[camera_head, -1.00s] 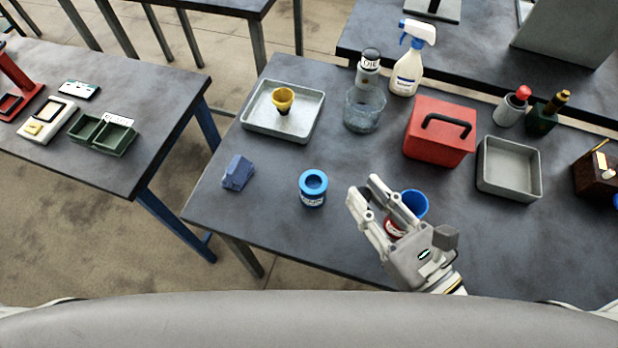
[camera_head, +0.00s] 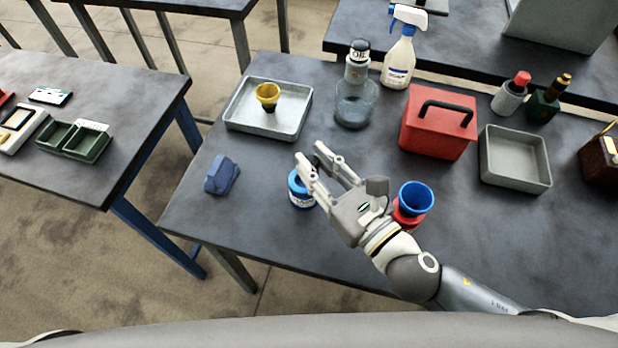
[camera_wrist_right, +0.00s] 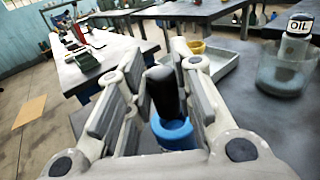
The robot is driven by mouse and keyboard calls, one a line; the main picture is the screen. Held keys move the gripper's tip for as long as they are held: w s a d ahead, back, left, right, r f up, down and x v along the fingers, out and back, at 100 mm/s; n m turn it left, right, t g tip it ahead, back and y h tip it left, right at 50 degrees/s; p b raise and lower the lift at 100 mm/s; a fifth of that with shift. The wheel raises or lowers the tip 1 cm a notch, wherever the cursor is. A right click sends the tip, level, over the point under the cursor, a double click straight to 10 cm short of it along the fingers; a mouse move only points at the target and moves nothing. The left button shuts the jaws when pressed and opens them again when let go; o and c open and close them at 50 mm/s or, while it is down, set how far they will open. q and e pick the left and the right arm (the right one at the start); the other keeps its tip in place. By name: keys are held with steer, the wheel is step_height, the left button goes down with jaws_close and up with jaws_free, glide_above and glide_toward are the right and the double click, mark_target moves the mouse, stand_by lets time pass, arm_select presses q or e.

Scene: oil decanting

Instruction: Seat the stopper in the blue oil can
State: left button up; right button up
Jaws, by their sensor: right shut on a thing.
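The blue oil can (camera_head: 301,196) stands upright on the near part of the dark table, and my right gripper partly covers it in the head view. My right gripper (camera_head: 311,157) is over the can. In the right wrist view a black stopper (camera_wrist_right: 162,90) is between its fingers, and the gripper is shut on it. The stopper shows in front of the blue can (camera_wrist_right: 174,135) there, its lower end overlapping the can's top. I cannot tell whether they touch. My left gripper is not in view.
A red can (camera_head: 405,220) with a blue funnel (camera_head: 416,196) stands right of my gripper. A blue cloth or sponge (camera_head: 222,175) lies left. Behind are a metal tray (camera_head: 238,118) with a yellow funnel (camera_head: 267,93), a glass beaker (camera_head: 355,105) and a red box (camera_head: 437,125).

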steer(key=shift+w+a+f, duration=0.3)
steer(key=shift+w+f, duration=0.15)
steer(key=shift+f, duration=0.2)
steer(key=shift+w+a+f, duration=0.3)
steer(key=shift+w+f, duration=0.1)
steer(key=shift+f, duration=0.2)
steer(key=shift+f+b, duration=0.7)
steer(key=shift+f, duration=0.85)
steer(key=shift+f, duration=0.2)
steer(key=o, duration=0.8)
steer(key=shift+r, duration=0.2)
